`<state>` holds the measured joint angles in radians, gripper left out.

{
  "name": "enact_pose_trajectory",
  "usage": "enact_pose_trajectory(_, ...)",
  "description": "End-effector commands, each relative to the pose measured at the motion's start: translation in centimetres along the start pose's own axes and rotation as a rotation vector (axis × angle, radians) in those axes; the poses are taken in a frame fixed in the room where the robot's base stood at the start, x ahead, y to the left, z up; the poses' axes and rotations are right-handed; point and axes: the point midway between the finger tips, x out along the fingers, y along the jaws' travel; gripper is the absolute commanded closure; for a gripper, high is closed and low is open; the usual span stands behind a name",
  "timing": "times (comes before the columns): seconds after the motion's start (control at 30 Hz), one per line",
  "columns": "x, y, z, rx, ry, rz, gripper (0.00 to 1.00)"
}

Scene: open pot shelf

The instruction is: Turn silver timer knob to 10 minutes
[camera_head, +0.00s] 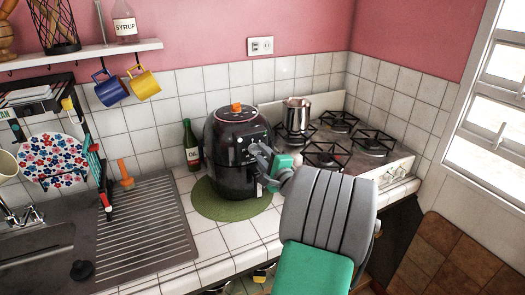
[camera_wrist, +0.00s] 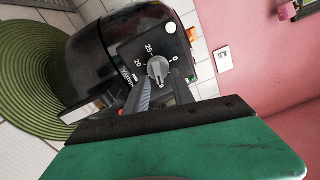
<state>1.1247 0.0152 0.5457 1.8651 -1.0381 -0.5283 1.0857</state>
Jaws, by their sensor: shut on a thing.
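The silver timer knob (camera_wrist: 157,67) sits on the black front panel of the air fryer (camera_wrist: 105,48). In the wrist view my gripper (camera_wrist: 160,80) has one finger on each side of the knob and is shut on it. The numbers 25, 20 and 0 show around the dial; other marks are hidden by the fingers. I cannot tell exactly which mark the knob points to. In the head view the air fryer (camera_head: 232,130) stands upright on a round green mat (camera_head: 212,205), and my gripper (camera_head: 260,158) reaches its front from the right.
A gas stove (camera_head: 375,165) with a metal pot (camera_head: 297,113) is at the right. A green bottle (camera_head: 191,150) stands left of the air fryer. A sink drainboard (camera_head: 145,225) is farther left. Mugs (camera_head: 108,90) hang under the shelf. The front counter tiles are clear.

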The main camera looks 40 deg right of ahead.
Motion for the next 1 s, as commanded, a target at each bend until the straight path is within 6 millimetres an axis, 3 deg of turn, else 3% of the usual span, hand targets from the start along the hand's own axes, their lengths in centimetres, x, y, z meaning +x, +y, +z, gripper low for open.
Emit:
enact_pose_trajectory(0.73,0.0,0.11,-0.07,0.091,0.002,-0.001,1.0)
enact_pose_trajectory(0.77,0.0,0.12,-0.07,0.091,0.002,-0.001,0.68)
enact_pose_trajectory(1.0,0.0,0.12,-0.03,0.091,0.001,-0.001,0.49)
